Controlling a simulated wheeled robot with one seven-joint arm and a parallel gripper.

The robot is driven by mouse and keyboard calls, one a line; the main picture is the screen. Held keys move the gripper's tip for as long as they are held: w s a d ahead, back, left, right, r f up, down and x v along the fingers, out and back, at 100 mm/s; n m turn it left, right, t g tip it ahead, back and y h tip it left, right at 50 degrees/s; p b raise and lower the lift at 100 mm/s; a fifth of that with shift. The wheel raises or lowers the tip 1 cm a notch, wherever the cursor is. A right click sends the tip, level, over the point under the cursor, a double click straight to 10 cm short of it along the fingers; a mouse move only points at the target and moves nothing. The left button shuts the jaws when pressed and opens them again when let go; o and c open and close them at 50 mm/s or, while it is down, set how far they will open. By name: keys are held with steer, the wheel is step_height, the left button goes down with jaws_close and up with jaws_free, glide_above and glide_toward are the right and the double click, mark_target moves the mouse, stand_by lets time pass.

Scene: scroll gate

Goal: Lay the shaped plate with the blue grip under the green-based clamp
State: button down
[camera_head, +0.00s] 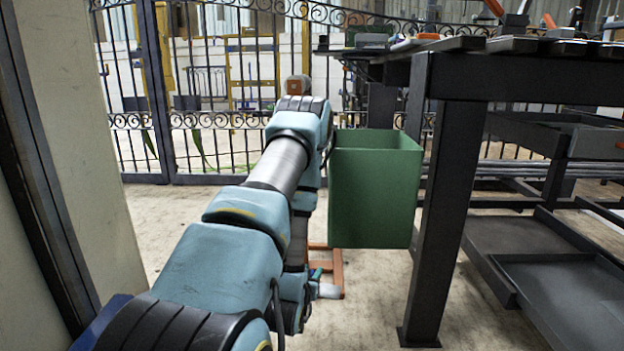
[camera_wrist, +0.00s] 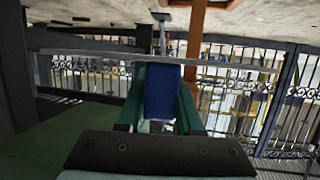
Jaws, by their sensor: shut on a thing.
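In the wrist view my gripper (camera_wrist: 162,110) is shut on a blue grip (camera_wrist: 163,90), which stands between its teal fingers. An orange-brown shaped piece (camera_wrist: 197,28) extends just beyond the grip; I cannot tell for sure that it is the plate joined to it. In the head view an orange-brown frame-like piece (camera_head: 337,268) shows at my gripper (camera_head: 318,288), low beside the green bin and partly hidden by my arm. A small green thing (camera_head: 372,40) lies on the table's far left end; I cannot make out whether it is the clamp's base.
A dark table (camera_head: 530,62) stands at the right, its top crowded with small items. A green open bin (camera_head: 375,190) hangs or stands by its near-left leg (camera_head: 442,210). Grey trays (camera_head: 560,285) sit low under it. An iron gate (camera_head: 215,130) closes the back. Left-hand floor is clear.

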steer(key=w+a+f+n+y, duration=0.1)
steer(key=w+a+n+y, duration=0.1)
steer(key=a, duration=0.7)
steer(key=shift+w+a+n+y, duration=0.35)
steer(key=shift+w+n+y, duration=0.05)
steer(key=shift+y, duration=0.4)
step_height(320, 180, up, 48)
steer(key=f+p, duration=0.1)
steer(key=p, duration=4.7)
steer(key=v, duration=0.2)
steer(key=r+v, duration=0.1)
steer(key=v, duration=0.2)
steer(key=shift+a+r, duration=0.1)
steer(key=shift+r, duration=0.05)
